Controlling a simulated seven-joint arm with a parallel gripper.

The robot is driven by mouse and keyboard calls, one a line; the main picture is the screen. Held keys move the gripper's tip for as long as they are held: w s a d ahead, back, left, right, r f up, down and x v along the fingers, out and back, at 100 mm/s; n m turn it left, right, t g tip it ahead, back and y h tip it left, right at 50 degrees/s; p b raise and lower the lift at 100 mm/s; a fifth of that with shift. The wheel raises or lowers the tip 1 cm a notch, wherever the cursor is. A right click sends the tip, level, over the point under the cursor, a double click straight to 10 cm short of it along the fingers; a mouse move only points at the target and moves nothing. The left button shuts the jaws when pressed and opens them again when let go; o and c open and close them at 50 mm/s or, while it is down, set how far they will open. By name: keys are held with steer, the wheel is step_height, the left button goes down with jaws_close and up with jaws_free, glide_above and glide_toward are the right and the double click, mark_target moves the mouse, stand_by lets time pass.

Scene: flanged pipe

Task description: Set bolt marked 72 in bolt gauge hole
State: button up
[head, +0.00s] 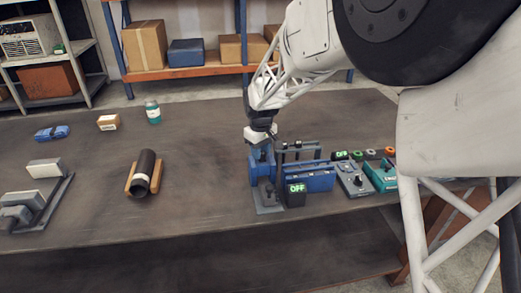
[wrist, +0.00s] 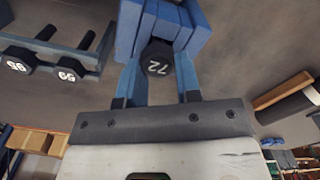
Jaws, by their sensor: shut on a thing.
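My gripper (wrist: 157,85) has blue fingers and is shut on the bolt marked 72 (wrist: 158,62), a dark hex-headed bolt whose marked head faces the wrist camera. The bolt's shank is hidden between the wide blue finger pads. In the head view my gripper (head: 262,168) is low over the near part of the bench, fingers downward. Just below it is a grey plate (head: 270,210) with a small upright piece, beside a dark box with a green OFF display (head: 296,188). This may be the bolt gauge; its hole and any contact with the bolt cannot be made out.
A rack with two numbered dark bolts (wrist: 66,75) shows left in the wrist view. In the head view a blue box (head: 310,178) and devices (head: 355,180) with knobs stand close right of my gripper. A dark pipe (head: 144,172) lies left, with clear bench between.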

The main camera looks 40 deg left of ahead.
steer(key=shift+f, duration=0.35)
stand_by(0.6)
steer(key=o, duration=1.5)
steer(key=shift+c, duration=0.2)
steer(key=shift+r, duration=0.15)
steer(key=shift+r, duration=3.35)
